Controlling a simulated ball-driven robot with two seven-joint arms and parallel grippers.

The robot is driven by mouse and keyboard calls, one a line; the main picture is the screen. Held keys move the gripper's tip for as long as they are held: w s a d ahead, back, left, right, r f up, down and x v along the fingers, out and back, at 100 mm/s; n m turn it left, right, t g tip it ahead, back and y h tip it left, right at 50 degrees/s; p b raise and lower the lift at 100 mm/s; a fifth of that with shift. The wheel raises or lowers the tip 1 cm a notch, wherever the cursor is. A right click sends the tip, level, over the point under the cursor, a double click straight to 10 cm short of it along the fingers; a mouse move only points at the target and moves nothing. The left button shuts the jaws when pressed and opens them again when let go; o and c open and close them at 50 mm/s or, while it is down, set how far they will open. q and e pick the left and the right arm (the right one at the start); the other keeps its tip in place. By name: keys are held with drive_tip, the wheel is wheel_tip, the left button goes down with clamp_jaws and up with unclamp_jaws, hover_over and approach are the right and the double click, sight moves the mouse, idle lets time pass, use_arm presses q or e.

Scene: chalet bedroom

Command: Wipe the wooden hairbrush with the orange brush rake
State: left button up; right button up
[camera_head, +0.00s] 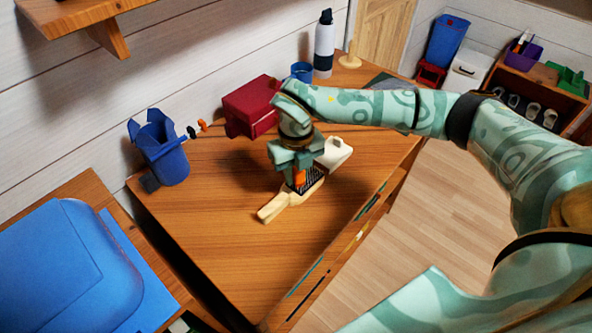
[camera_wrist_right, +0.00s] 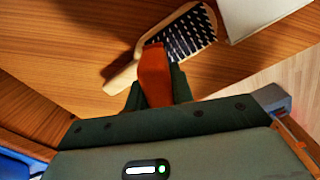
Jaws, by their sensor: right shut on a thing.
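The wooden hairbrush (camera_head: 272,210) lies on the wooden table, bristles up, its pale handle pointing toward the table's front. In the right wrist view the hairbrush (camera_wrist_right: 201,16) shows its dark bristle pad and part of its handle. My right gripper (camera_head: 297,172) is shut on the orange brush rake (camera_wrist_right: 154,74), which also shows as a small orange patch in the head view (camera_head: 299,177). The rake is over the hairbrush's bristle pad near the handle end. I cannot tell whether it touches the bristles. The gripper hides part of the hairbrush head. My left gripper is not in view.
A white box-like object (camera_head: 335,152) lies close beside the hairbrush head. A red box (camera_head: 250,107), a blue bin (camera_head: 166,160), a blue cup (camera_head: 302,71) and a white bottle (camera_head: 324,45) stand toward the back. The table (camera_head: 215,265) is clear at its front left.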

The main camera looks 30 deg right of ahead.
sight(308, 176)
drive_tip(key=shift+f+b, duration=0.4)
drive_tip(key=shift+f, duration=0.6)
drive_tip(key=shift+d, duration=0.1)
